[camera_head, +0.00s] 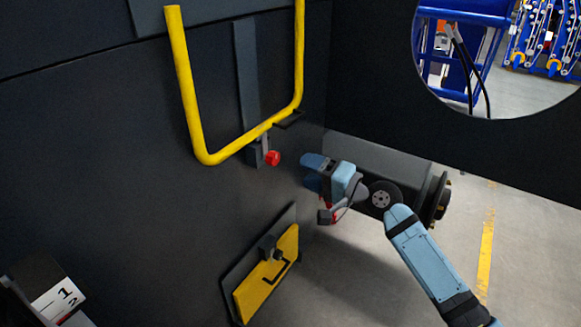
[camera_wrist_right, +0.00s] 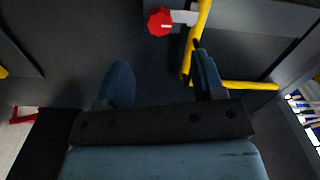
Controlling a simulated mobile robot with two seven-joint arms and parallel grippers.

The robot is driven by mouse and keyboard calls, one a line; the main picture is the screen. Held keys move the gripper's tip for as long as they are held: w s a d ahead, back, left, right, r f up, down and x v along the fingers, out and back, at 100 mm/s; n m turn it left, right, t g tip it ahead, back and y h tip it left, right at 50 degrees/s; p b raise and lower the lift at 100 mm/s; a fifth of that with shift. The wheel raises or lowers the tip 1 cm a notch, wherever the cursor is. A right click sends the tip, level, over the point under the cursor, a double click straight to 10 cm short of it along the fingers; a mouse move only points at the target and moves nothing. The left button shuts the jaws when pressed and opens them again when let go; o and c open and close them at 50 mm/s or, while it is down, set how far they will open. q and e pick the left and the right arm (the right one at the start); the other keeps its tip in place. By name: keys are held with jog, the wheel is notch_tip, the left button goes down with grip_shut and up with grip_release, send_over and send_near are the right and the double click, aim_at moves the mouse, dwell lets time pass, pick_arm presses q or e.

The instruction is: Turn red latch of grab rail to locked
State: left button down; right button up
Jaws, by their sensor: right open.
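The red latch (camera_head: 272,158) is a small red knob at the bottom of the yellow grab rail (camera_head: 186,92), on a dark bracket on the wall. In the wrist view the red latch (camera_wrist_right: 160,21) shows at the top, with a pale line on its face, beside the yellow rail (camera_wrist_right: 198,38). My right gripper (camera_head: 308,170) is to the right of and slightly below the latch, apart from it. In the wrist view its two blue fingers (camera_wrist_right: 160,82) are spread with nothing between them. My left gripper is not in view.
A yellow panel (camera_head: 266,276) with a dark handle juts from the wall below. A dark cylinder (camera_head: 385,160) lies behind my right arm. The dark wall has a round opening (camera_head: 500,55) at upper right. Floor is clear at lower right.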

jog(key=v, duration=0.5)
jog(key=shift+s+d+b, duration=0.15)
jog(key=shift+s+b, duration=0.05)
jog(key=shift+b, duration=0.2)
jog(key=s+d+f+t+h+p, duration=0.15)
jog(key=s+f+h, duration=0.3)
jog(key=f, duration=0.55)
jog(key=s+d+f+n+h+p, duration=0.2)
jog(key=s+f, duration=0.6)
jog(key=s, duration=0.4)
jog(key=s+d+f+n+g+h+p, duration=0.1)
jog(key=s+d+f+n+h, duration=0.3)
jog(key=s+f, duration=0.5)
jog(key=s+n+h+p, duration=0.1)
jog(key=s, duration=0.2)
jog(key=shift+p, duration=0.35)
jog(key=shift+s, duration=0.15)
